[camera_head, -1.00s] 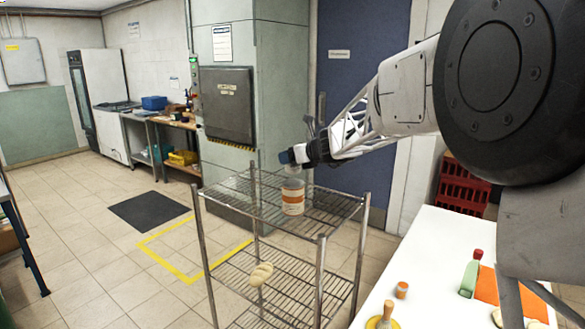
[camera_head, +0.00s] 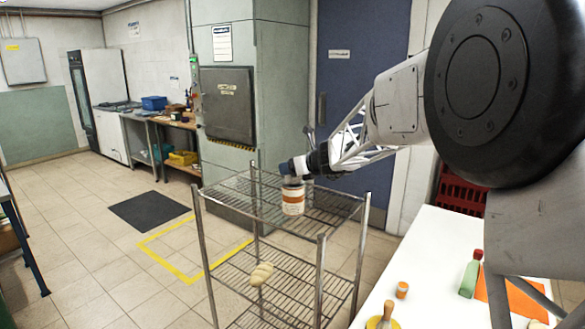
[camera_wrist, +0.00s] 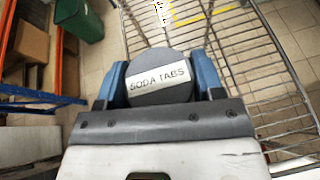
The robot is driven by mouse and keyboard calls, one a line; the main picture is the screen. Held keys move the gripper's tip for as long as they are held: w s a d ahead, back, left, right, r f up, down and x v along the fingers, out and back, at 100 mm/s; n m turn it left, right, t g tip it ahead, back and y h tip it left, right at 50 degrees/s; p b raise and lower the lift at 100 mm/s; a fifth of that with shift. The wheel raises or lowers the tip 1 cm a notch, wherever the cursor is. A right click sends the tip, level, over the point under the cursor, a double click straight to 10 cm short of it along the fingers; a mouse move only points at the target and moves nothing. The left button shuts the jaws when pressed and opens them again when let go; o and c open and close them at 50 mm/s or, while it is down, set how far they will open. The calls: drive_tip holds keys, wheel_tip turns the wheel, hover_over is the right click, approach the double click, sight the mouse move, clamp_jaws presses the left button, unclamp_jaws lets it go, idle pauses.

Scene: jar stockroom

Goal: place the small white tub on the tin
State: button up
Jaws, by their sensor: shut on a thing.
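My gripper (camera_head: 288,168) is over the top shelf of the wire rack in the head view. In the wrist view its blue fingers (camera_wrist: 161,78) are shut on the small white tub, whose round grey lid (camera_wrist: 157,68) reads "SODA TABS". The tin (camera_head: 292,203), pale with an orange band, stands upright on the top shelf, directly below my gripper. The tub's body is mostly hidden by the fingers and too small to make out in the head view. I cannot tell whether it touches the tin. The tin is hidden in the wrist view.
The wire rack (camera_head: 318,240) has upright corner posts and a pale lumpy object (camera_head: 262,274) on its lower shelf. A white table (camera_head: 440,260) at right holds an orange-topped jar (camera_head: 402,290), a green bottle (camera_head: 470,275) and an orange cloth. Much of the top shelf is clear.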

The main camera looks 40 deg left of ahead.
drive_tip(key=shift+f, duration=0.1)
drive_tip(key=o, duration=1.1)
drive_tip(key=shift+c, duration=0.2)
drive_tip(key=shift+d, duration=0.1)
drive_tip(key=shift+d+r, duration=0.4)
drive_tip(key=shift+d, duration=0.1)
drive_tip(key=v, duration=1)
drive_tip(key=shift+s+d, duration=0.15)
drive_tip(key=shift+d, duration=0.15)
drive_tip(key=shift+d+r, duration=0.1)
